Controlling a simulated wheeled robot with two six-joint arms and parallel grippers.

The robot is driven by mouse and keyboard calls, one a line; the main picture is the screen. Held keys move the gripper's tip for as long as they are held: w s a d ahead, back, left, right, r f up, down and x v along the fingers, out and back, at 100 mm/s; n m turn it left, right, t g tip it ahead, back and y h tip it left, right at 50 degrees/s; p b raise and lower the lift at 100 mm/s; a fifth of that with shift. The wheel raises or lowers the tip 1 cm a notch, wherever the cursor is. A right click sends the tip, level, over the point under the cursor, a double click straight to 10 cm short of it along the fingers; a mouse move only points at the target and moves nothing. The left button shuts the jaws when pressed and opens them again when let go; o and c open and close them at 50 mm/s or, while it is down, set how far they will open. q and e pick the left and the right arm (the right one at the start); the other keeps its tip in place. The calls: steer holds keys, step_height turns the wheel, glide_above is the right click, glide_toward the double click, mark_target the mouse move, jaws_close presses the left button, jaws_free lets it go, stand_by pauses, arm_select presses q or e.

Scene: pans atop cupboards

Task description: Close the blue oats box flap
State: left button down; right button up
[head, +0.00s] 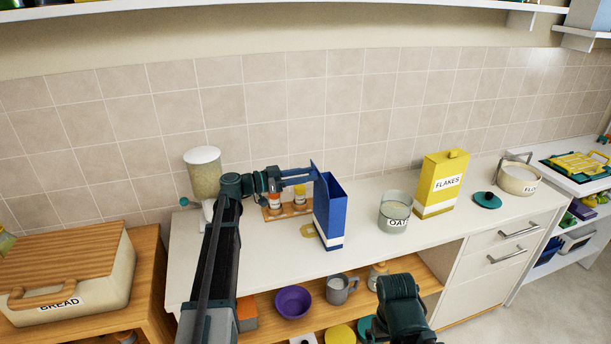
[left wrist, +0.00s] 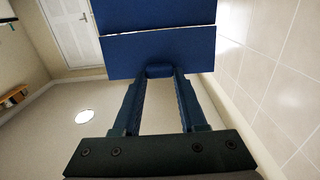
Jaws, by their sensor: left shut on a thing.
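The blue oats box (head: 330,212) stands upright on the white counter, its top open and a white band near its base. Its flap (head: 315,168) stands up along the left edge of the opening. My left gripper (head: 311,174) reaches in from the left and is shut on the flap. In the left wrist view, the fingers (left wrist: 160,72) hold a small rounded blue tab at the edge of the flap (left wrist: 160,50), with another blue panel beyond a seam. My right gripper is not in view; only part of my right arm shows at the bottom.
A spice rack (head: 287,208) stands behind the left arm, near a grain dispenser (head: 204,175). A glass oat jar (head: 394,212) and a yellow flakes box (head: 441,184) stand to the right. A purple bowl (head: 293,302) and grey mug (head: 340,288) sit on the shelf below.

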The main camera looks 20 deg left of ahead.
mark_target(312, 173)
arm_select(q)
steer(key=shift+w+d+r+g+y+p, duration=0.2)
steer(key=shift+d+r+g+y+p, duration=0.25)
steer(key=shift+p, duration=1.3)
steer(key=shift+w+d+r+g+y+p, duration=0.25)
steer(key=shift+r+y+p, duration=0.35)
steer(key=shift+p, duration=1.1)
steer(key=shift+w+d+r+g+y+p, duration=0.2)
steer(key=shift+r+g+y+p, duration=0.35)
steer(key=shift+p, duration=1.2)
steer(key=shift+w+d+f+g+y+p, duration=0.75)
steer(key=shift+d+g+y+p, duration=0.55)
steer(key=shift+y+p, duration=0.7)
steer(key=shift+w+d+f+g+y+p, duration=0.6)
steer(key=shift+w+d+g+y+p, duration=0.65)
steer(key=shift+y, duration=1.15)
steer(key=shift+w+d+f+g+y+p, duration=0.4)
steer(key=shift+d+f+g+y+p, duration=0.45)
steer(key=shift+g+y+p, duration=1)
steer(key=shift+d+r+t+y, duration=0.2)
steer(key=shift+r+t+y, duration=0.05)
steer(key=shift+y, duration=0.1)
steer(key=shift+c, duration=2.2)
jaws_free()
